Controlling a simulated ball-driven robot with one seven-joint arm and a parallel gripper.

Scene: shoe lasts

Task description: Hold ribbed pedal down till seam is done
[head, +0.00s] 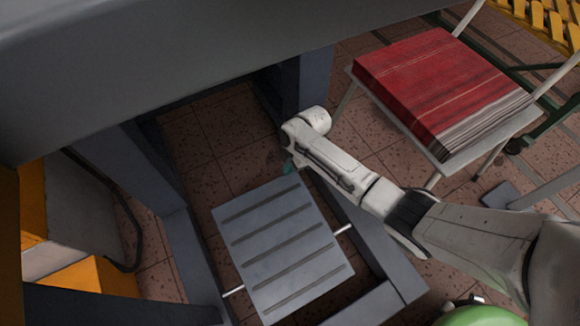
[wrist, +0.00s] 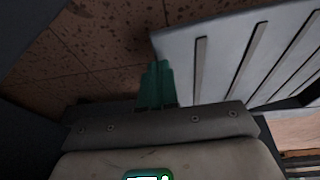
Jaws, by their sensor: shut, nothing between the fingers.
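The ribbed pedal (head: 283,246) is a grey plate with several dark ribs, low between the legs of a dark frame. A metal rod shows at its left and right sides. My gripper (head: 289,166) is just beyond the pedal's far right corner, mostly hidden by my wrist. I cannot tell whether the fingertips touch the pedal.
A chair with a red striped cushion (head: 440,85) stands at the upper right. The dark frame's bars (head: 195,255) flank the pedal. A large grey surface (head: 180,70) overhangs the far side. Tiled floor (head: 215,140) shows beyond the pedal.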

